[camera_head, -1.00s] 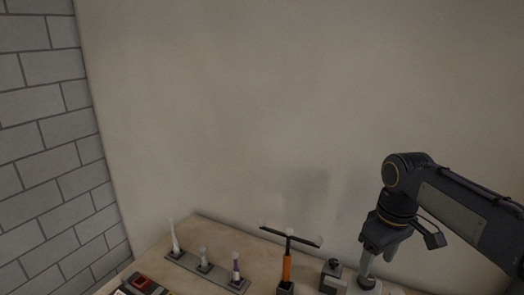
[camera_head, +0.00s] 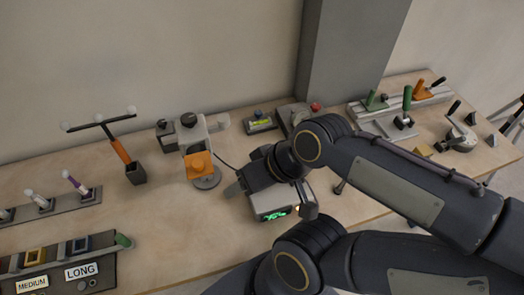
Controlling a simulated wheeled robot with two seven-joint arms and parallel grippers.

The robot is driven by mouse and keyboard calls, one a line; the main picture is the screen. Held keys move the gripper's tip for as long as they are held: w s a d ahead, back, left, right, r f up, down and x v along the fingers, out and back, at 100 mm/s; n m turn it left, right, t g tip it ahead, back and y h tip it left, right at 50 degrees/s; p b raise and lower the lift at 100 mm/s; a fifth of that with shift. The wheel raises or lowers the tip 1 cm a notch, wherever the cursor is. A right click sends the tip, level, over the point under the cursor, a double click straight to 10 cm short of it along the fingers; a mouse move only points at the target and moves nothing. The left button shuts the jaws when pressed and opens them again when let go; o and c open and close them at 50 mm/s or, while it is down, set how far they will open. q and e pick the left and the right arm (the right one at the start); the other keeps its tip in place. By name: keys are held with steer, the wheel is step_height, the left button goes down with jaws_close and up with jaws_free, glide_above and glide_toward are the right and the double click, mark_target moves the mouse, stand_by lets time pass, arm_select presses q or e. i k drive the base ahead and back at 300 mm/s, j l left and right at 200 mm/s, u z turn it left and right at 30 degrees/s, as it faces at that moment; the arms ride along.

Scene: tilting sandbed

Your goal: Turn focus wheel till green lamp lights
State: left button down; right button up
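A pale stand (camera_head: 217,125) at the table's centre has a dark round knob (camera_head: 188,119) on top, an orange block (camera_head: 199,165) in front and a round grey base. I cannot tell whether this knob is the focus wheel. A grey box with a lit green display (camera_head: 275,214) stands to its right. No separate green lamp can be made out. My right gripper (camera_head: 247,182) is over the back left of the box, pointing down and left. Its fingers are mostly hidden, so opening and contact are unclear. My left gripper is not in view.
An orange post with a dark crossbar (camera_head: 118,148) stands left of the stand. A labelled tray (camera_head: 70,268) is at the front left. A grey pillar (camera_head: 345,55) rises behind the table. Several levers and clamps (camera_head: 405,115) stand at right.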

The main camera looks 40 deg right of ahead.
mark_target(188, 120)
steer(key=z, duration=1.25)
steer(key=k+j+z, duration=0.2)
steer(key=j+z, duration=0.15)
steer(key=k+j+z, duration=0.2)
steer(key=j+z, duration=0.15)
steer(key=j, duration=0.1)
